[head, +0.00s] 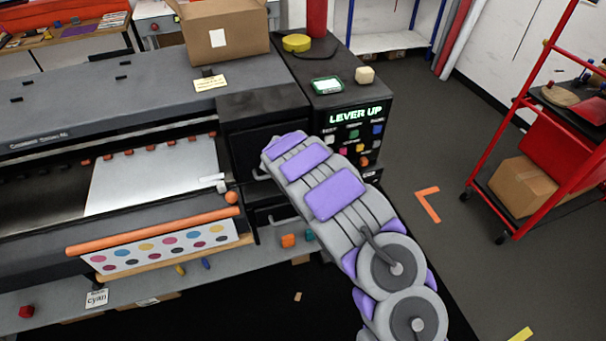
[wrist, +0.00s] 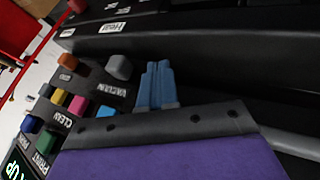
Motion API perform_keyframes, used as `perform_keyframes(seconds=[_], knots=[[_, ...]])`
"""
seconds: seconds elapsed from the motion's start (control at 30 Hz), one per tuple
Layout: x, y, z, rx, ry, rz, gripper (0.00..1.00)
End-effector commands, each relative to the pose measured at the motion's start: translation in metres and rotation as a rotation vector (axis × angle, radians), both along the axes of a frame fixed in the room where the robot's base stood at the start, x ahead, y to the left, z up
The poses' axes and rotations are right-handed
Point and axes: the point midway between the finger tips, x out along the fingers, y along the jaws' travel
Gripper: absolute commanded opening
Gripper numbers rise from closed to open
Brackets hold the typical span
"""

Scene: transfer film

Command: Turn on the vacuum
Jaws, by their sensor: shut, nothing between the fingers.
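The control panel (head: 366,143) is on the front of the black box at the printer's right end. Its display (head: 355,114) reads "LEVER UP". In the wrist view, a grey button (wrist: 119,67) sits beside a label reading VACUUM (wrist: 108,89); a teal button (wrist: 104,111) is on the label's other side. My gripper (wrist: 158,84) has its blue fingers together and empty, to the right of the grey button in that view, with a gap in the picture. Whether it touches the panel cannot be told. In the head view my arm hides the gripper and part of the panel.
Other coloured buttons, including pink (wrist: 77,105), yellow (wrist: 57,96) and green (wrist: 46,142), crowd the panel. A cardboard box (head: 225,40) and a yellow tape roll (head: 296,42) stand on top of the printer.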

Motion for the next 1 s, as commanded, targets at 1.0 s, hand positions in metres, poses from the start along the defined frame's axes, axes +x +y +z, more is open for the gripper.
perform_keyframes(seconds=[1.0], knots=[[0.017, -0.069, 0.001, 0.001, -0.001, -0.004, 0.00]])
